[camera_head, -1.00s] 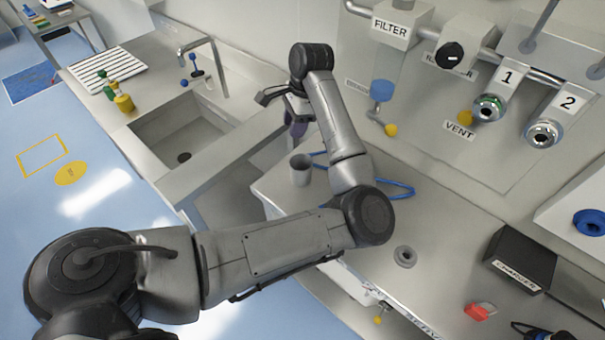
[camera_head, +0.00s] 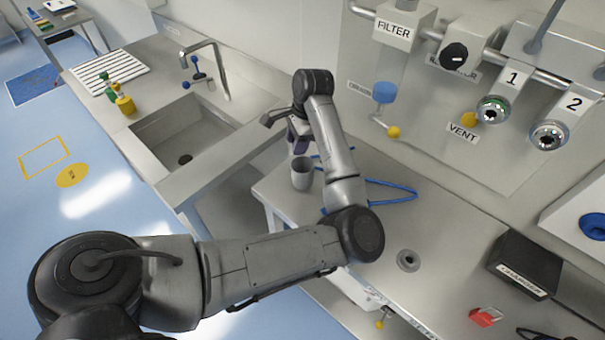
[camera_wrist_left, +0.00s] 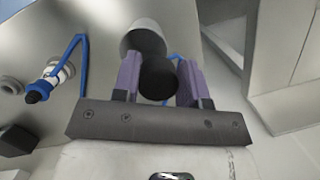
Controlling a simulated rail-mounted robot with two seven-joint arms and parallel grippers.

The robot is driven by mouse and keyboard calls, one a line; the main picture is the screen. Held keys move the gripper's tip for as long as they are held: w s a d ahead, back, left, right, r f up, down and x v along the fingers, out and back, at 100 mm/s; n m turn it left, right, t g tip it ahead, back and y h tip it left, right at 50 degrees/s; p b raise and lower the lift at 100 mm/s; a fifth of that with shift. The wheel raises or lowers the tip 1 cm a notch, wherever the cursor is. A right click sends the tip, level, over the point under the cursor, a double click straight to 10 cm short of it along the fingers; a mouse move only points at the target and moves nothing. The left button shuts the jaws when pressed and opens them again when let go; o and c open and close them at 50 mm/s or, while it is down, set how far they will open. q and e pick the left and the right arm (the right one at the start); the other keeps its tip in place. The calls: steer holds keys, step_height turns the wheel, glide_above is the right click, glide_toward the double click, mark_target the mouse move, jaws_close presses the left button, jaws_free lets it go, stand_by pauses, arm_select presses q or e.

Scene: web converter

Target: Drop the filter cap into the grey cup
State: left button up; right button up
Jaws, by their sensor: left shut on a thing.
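The grey cup (camera_head: 302,174) stands upright near the left end of the bench. My left gripper (camera_head: 298,141) is just behind the cup in the head view, apparently above bench height. In the left wrist view, the purple fingers of my left gripper (camera_wrist_left: 161,82) are shut on a dark round piece, taken to be the filter cap (camera_wrist_left: 158,79). Beyond it the cup (camera_wrist_left: 142,27) shows its dark mouth, partly overlapped by the cap in the picture. The cap is hidden in the head view. My right gripper is in neither view.
A sink (camera_head: 184,140) lies to the left, across a gap. A grey ring (camera_head: 408,260), black box (camera_head: 524,265) and red piece (camera_head: 486,317) sit to the right.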

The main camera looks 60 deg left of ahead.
arm_select(q)
steer(key=o, duration=1.3)
steer(key=shift+c, duration=0.2)
steer(key=v, duration=1.3)
steer(key=shift+r+p, duration=0.4)
steer(key=shift+w, duration=0.1)
